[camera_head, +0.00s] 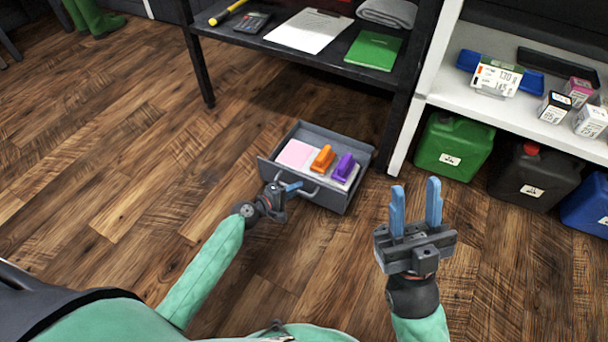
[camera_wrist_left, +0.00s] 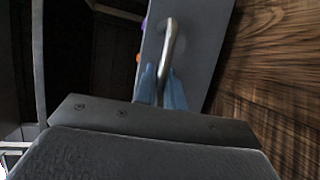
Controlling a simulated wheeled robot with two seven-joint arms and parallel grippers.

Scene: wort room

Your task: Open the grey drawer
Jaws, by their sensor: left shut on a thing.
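The grey drawer (camera_head: 328,197) stands out from under the black table in the head view, with its inside showing. In it lie a pink pad (camera_head: 296,154), an orange item (camera_head: 322,158) and a purple item (camera_head: 345,167). My left gripper (camera_head: 293,187) is at the drawer's front, shut on its handle (camera_head: 312,193). In the left wrist view the blue fingers (camera_wrist_left: 160,88) are on either side of the metal handle (camera_wrist_left: 172,45). My right gripper (camera_head: 416,208) is open and empty, to the right of the drawer, with its blue fingers pointing up.
A black table (camera_head: 290,56) carries a clipboard (camera_head: 308,30), a green book (camera_head: 373,50) and a calculator (camera_head: 253,22). A white shelf (camera_head: 456,94) stands to the right, with green (camera_head: 453,146), black (camera_head: 534,178) and blue (camera_head: 588,205) canisters below.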

